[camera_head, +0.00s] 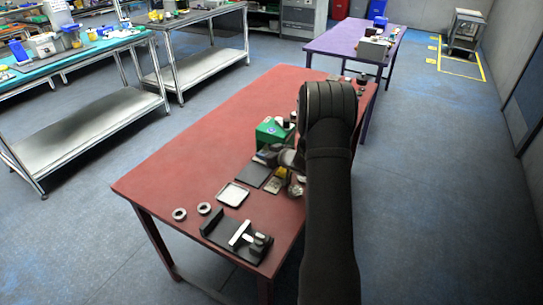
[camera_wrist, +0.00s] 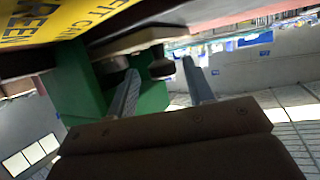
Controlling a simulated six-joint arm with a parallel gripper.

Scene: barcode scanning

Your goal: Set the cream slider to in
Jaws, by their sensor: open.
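In the head view a black fixture (camera_head: 217,232) lies near the front edge of the red table, with a pale bar (camera_head: 240,232) across it. The bar may be the cream slider, but I cannot tell for sure. My gripper (camera_wrist: 160,75) is open in the wrist view, its two grey fingers apart. A small dark round part (camera_wrist: 161,68) shows between the fingertips; I cannot tell whether it is within reach of them. A green block (camera_wrist: 78,82) stands beside the left finger. In the head view my arm hides most of the gripper.
On the red table (camera_head: 180,160) are a green box (camera_head: 271,132), a dark flat plate (camera_head: 252,174), a white tray (camera_head: 233,194) and two rings (camera_head: 180,214). A yellow lettered panel (camera_wrist: 85,18) hangs close above in the wrist view. The table's left part is clear.

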